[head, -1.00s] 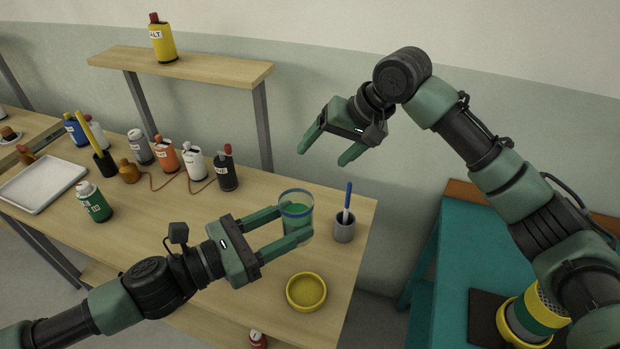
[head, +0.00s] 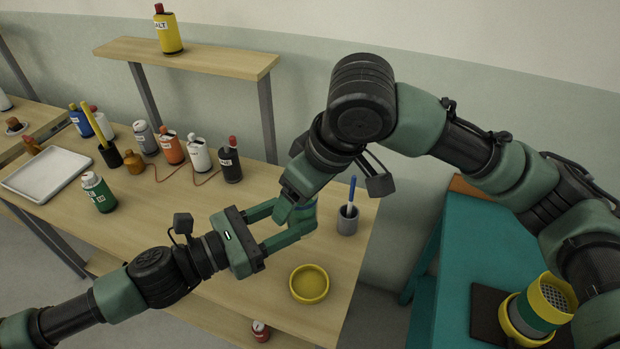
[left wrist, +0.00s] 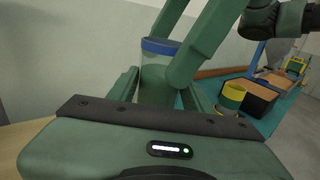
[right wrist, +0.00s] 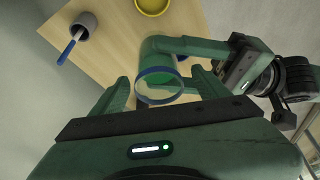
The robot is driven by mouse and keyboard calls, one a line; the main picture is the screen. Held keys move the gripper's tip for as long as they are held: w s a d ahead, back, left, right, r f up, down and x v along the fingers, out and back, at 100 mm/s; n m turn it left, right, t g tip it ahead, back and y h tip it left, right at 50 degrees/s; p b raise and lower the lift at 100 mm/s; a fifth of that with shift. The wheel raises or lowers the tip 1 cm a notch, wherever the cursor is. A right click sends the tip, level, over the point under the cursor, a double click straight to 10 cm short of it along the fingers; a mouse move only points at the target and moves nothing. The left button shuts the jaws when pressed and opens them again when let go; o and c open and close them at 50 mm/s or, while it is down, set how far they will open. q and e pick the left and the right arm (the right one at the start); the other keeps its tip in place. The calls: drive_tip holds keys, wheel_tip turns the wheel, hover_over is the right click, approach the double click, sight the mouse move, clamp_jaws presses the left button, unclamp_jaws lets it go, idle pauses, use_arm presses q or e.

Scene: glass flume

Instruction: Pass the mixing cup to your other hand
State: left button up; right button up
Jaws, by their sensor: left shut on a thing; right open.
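The mixing cup is a clear cup with a blue rim and green contents. In the left wrist view the cup (left wrist: 156,72) stands between my left fingers, and in the right wrist view I see the cup (right wrist: 158,88) from above. My left gripper (head: 290,222) is shut on it, above the table. My right gripper (head: 294,208) has come down over the cup from above. Its open fingers show on either side of the cup in the right wrist view. In the head view the right gripper hides most of the cup.
A yellow dish (head: 309,284) lies on the table below the grippers. A grey holder (head: 347,220) with a blue-handled tool stands to the right. Several bottles, a white tray (head: 46,172) and a raised shelf (head: 190,56) with a yellow bottle (head: 167,32) are further left.

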drive_tip(key=x, duration=0.5)
drive_tip(key=c, duration=1.4)
use_arm(q)
drive_tip(key=o, duration=1.6)
use_arm(e)
drive_tip(key=shift+r, duration=0.1)
drive_tip(key=shift+c, duration=1)
use_arm(q)
drive_tip(key=shift+a, duration=0.1)
